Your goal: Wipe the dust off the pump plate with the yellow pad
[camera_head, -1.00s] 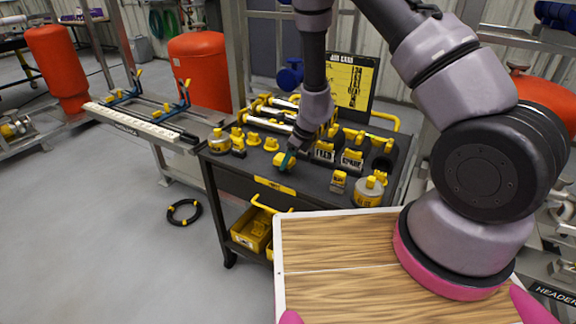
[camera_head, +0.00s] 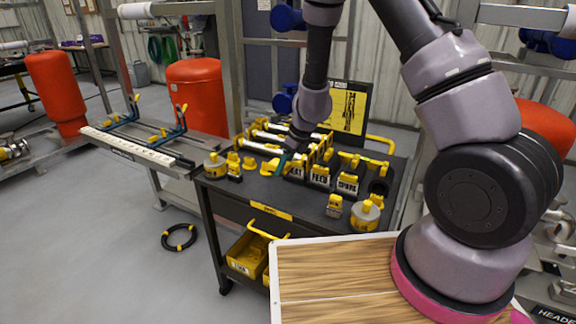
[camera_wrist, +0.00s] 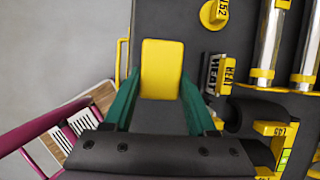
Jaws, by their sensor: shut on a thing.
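My gripper (camera_wrist: 160,112) has green fingers shut on the sides of the yellow pad (camera_wrist: 162,68), a rounded yellow block in the wrist view. In the head view my gripper (camera_head: 285,161) is over the dark cart top (camera_head: 262,190); the pad cannot be picked out there. The wrist view shows the pad over the cart top near its yellow-marked front edge, but its height above it is hard to judge. I cannot identify a pump plate or dust in either view.
Yellow-capped parts, label blocks (camera_head: 320,176) and round tins (camera_head: 365,216) crowd the cart top. A board (camera_head: 345,108) stands behind. A rail bench (camera_head: 130,150) and red tanks (camera_head: 195,95) are left. A black hose ring (camera_head: 179,237) lies on otherwise open floor.

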